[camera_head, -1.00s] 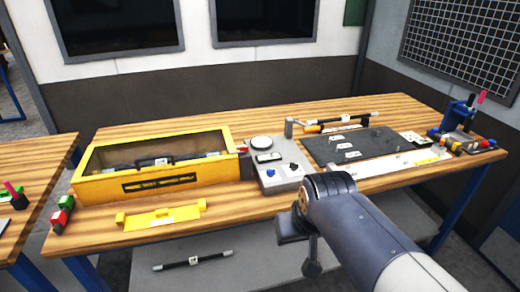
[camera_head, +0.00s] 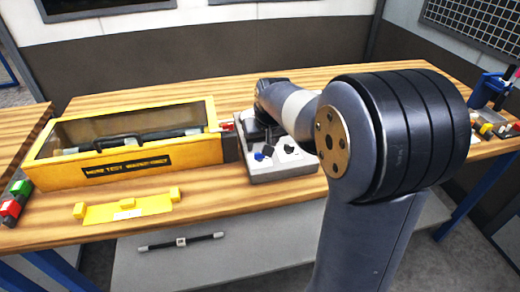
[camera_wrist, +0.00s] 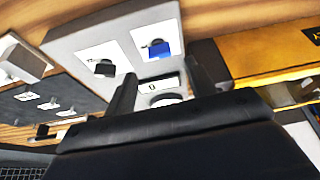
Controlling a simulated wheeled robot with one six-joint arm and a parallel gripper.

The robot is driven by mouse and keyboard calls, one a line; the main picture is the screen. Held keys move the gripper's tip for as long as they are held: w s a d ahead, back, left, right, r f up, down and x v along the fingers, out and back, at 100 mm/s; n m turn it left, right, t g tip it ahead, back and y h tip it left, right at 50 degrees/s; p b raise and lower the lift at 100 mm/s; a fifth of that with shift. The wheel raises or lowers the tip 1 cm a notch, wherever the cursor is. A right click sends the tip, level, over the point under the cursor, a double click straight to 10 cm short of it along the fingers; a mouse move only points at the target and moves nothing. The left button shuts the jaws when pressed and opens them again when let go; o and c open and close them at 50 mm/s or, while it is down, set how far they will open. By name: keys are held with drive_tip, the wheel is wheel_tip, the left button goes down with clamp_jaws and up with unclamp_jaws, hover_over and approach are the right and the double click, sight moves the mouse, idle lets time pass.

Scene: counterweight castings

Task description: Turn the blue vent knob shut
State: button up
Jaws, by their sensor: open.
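The blue vent knob (camera_head: 259,157) sits on the top of a light grey control box (camera_head: 283,174), near its front left. In the wrist view the blue knob (camera_wrist: 160,48) stands on a white label, just beyond the fingertips and roughly between them in the picture. My gripper (camera_wrist: 160,72) is open and empty, above the box. A small display reading 0 (camera_wrist: 152,87) shows between the fingers. In the head view my arm hides most of the gripper and the back of the box. I cannot tell the exact height of the fingertips above the knob.
A black knob (camera_wrist: 105,68) on its own label sits beside the blue one.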

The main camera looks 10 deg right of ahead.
sight(260, 156)
drive_tip(key=shift+x, duration=2.8)
drive_tip(key=shift+c, duration=0.3)
drive_tip(key=c, duration=0.9)
